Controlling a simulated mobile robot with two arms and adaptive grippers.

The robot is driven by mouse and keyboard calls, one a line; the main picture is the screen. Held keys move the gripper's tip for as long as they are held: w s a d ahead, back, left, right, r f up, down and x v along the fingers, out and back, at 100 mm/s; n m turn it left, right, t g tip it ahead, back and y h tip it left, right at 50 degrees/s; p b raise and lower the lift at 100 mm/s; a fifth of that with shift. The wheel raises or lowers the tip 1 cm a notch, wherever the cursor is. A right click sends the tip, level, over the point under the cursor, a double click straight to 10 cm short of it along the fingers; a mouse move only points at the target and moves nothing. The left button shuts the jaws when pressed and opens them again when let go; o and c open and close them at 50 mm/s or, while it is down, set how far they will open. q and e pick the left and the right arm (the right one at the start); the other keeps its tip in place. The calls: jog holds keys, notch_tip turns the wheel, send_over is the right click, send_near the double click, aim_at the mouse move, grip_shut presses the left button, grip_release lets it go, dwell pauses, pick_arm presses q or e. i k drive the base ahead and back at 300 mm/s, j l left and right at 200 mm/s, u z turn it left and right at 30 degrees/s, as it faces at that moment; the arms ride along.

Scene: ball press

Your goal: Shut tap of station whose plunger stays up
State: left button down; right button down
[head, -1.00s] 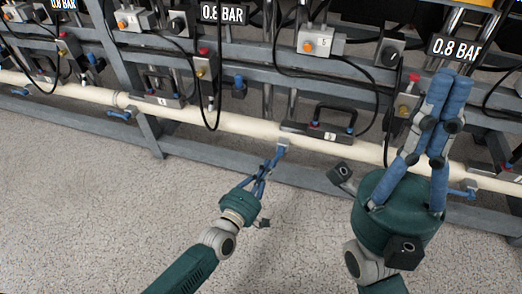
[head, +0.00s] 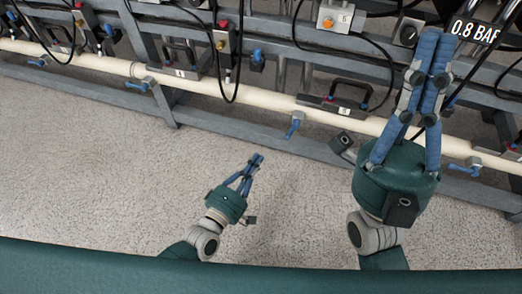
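A white pipe (head: 240,107) runs along the stations and carries taps with blue handles. The tap near station 5 (head: 293,127) has its handle hanging down, across the pipe. The tap to its left (head: 137,86) and the tap at the right (head: 464,170) have handles lying roughly along the pipe. My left gripper (head: 257,158) is over the floor, below and left of the station 5 tap, apart from it, empty, with its fingertips together. My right gripper (head: 433,38) is raised at the right, its fingers together and empty. I cannot make out the plungers' positions.
Grey frame rails (head: 240,140) run above and below the pipe. A 0.8 BAR display (head: 475,31) shows at upper right. The speckled floor (head: 90,170) in front is clear.

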aim_at(296, 123)
jog(key=k+l, duration=0.15)
jog(key=k, duration=0.85)
